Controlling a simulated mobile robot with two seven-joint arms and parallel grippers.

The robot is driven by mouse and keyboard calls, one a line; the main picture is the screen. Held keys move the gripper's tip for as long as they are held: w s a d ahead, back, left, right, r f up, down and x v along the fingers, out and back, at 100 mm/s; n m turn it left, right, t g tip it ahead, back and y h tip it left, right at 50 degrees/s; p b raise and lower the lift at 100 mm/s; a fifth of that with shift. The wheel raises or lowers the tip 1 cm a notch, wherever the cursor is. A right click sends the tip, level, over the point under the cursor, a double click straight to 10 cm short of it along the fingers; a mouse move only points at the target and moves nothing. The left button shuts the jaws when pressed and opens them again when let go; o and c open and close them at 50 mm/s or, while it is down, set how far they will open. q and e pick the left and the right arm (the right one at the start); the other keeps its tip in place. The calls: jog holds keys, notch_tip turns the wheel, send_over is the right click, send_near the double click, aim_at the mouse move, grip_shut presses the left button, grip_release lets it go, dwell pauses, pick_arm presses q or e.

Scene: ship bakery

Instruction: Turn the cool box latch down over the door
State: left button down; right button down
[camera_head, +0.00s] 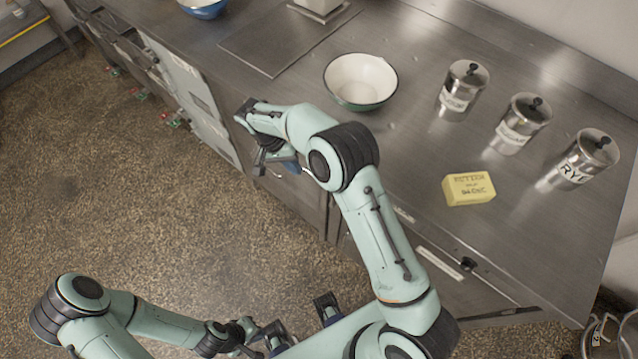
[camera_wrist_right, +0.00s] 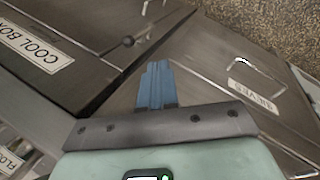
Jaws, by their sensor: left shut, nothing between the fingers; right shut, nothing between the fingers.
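The cool box (camera_wrist_right: 75,25) shows in the right wrist view at upper left, as a grey metal front with a "COOL BOX" label. In the head view my right gripper (camera_head: 275,160) is at the counter's front, and the latch cannot be made out. My left gripper (camera_head: 268,338) is shut and empty, low over the floor.
A "SIEVES" drawer (camera_wrist_right: 255,95) lies right of the fingers in the wrist view. On the counter stand a bowl (camera_head: 360,82), a yellow butter block (camera_head: 468,189) and metal canisters (camera_head: 515,125). The floor left of the counter is open.

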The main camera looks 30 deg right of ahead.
jog(key=shift+f, duration=0.1)
jog(key=s+d+f, duration=0.5)
jog(key=d+f, duration=0.1)
jog(key=f, duration=0.3)
dwell(0.6)
